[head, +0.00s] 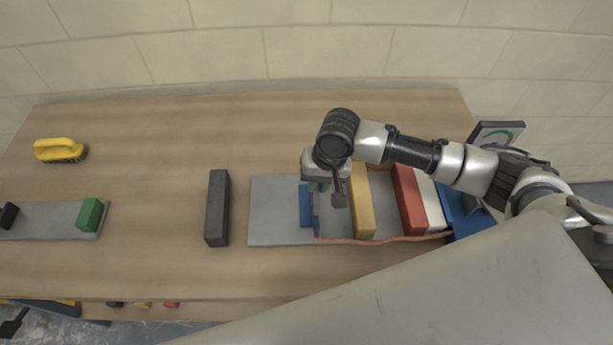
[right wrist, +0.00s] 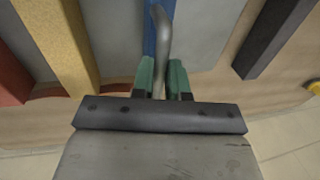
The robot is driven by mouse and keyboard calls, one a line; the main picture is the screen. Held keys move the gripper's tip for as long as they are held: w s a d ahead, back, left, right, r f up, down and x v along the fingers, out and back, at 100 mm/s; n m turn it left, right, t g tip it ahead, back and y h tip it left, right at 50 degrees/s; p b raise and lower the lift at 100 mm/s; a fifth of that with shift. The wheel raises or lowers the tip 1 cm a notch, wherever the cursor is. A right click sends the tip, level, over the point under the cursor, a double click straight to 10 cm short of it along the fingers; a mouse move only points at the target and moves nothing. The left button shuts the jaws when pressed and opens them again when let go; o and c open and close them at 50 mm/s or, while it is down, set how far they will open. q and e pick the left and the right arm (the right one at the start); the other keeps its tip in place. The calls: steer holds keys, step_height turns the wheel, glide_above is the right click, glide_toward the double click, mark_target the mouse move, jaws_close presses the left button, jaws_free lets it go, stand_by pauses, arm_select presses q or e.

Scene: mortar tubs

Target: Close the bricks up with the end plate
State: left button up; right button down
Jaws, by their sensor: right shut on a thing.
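The blue end plate (head: 305,206) stands on the grey base (head: 270,212), left of the bricks. A grey metal handle (right wrist: 162,40) rises by its blue strip (right wrist: 150,35) in the right wrist view. My right gripper (head: 322,187) is above the end plate; its green fingertips (right wrist: 164,78) are shut on the handle. The yellow brick (head: 362,205) stands right of the plate with a gap between. Another gap separates it from the red brick (head: 408,198). A white brick (head: 432,203) stands beside the red one, near a blue block (head: 465,215). My left gripper is out of view.
An orange band (head: 390,239) runs along the base's front edge. A dark grey bar (head: 217,208) lies left of the base. Further left are a second grey board (head: 50,220) with a green block (head: 90,214) and a yellow-handled brush (head: 60,150). The back table is clear.

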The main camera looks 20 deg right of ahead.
arm_select(q)
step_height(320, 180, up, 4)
steer(key=p, duration=0.2)
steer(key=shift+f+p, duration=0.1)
steer(key=shift+p, duration=0.2)
arm_select(e)
steer(key=s+d, duration=0.2)
steer(key=d, duration=0.5)
steer(key=shift+a, duration=0.1)
steer(key=c, duration=1.1)
jaws_free()
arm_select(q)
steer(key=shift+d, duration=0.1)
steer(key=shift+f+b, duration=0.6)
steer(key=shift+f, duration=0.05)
arm_select(e)
steer(key=r, duration=0.3)
steer(key=d+r, duration=0.1)
steer(key=r, duration=0.3)
steer(key=d+r, duration=0.1)
steer(key=r, duration=0.2)
steer(key=shift+s+r, duration=0.25)
steer(key=shift+r, duration=0.1)
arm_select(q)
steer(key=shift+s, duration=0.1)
arm_select(e)
steer(key=shift+f, duration=0.1)
